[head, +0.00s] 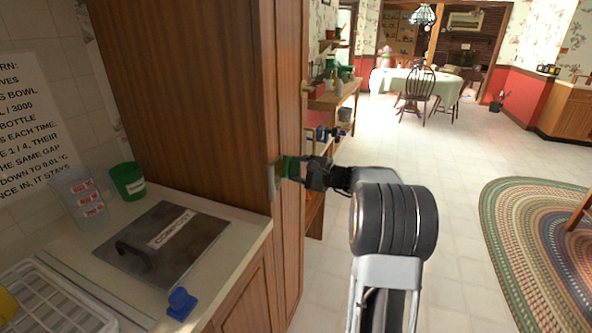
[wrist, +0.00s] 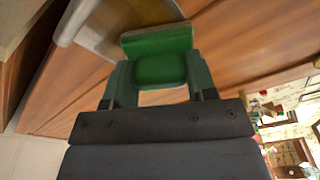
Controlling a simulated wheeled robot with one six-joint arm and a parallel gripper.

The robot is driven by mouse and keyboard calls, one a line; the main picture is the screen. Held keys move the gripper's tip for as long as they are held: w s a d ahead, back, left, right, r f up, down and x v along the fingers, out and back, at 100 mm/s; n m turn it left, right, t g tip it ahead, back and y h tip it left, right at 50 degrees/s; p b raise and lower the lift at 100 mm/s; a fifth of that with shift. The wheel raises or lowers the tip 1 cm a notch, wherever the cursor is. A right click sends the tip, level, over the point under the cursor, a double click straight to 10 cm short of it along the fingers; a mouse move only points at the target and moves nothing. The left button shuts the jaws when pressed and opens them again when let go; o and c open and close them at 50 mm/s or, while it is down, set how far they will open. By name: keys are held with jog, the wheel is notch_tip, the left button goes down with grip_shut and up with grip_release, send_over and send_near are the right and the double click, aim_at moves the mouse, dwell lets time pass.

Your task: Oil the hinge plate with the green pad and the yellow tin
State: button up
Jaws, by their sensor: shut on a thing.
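My gripper (head: 308,170) is shut on the green pad (head: 291,167), level with the edge of the tall wooden cabinet. The wrist view shows the pad (wrist: 160,68) between the two fingers (wrist: 158,88). A grey metal plate, seemingly the hinge plate (head: 271,183), is on the cabinet edge just left of the pad. It also shows behind the pad in the wrist view (wrist: 72,24), partly hidden. I cannot tell whether pad and plate touch. A yellow thing (head: 6,304), possibly the yellow tin, is cut off at the head view's left edge.
The counter at left holds a white rack (head: 60,300), a dark lidded panel (head: 160,245), a blue object (head: 181,303), a green cup (head: 128,181) and clear labelled containers (head: 82,200). Shelves (head: 335,97) stand behind the cabinet. Open floor lies right, with a braided rug (head: 535,240).

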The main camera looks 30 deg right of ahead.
jog(key=shift+d+b+v, duration=0.25)
jog(key=shift+b+v, duration=0.05)
jog(key=shift+v, duration=2.35)
jog(key=shift+w+f, duration=0.1)
jog(key=shift+w, duration=0.05)
jog(key=v, duration=0.3)
jog(key=shift+w+d+f, duration=0.1)
jog(key=shift+d, duration=0.05)
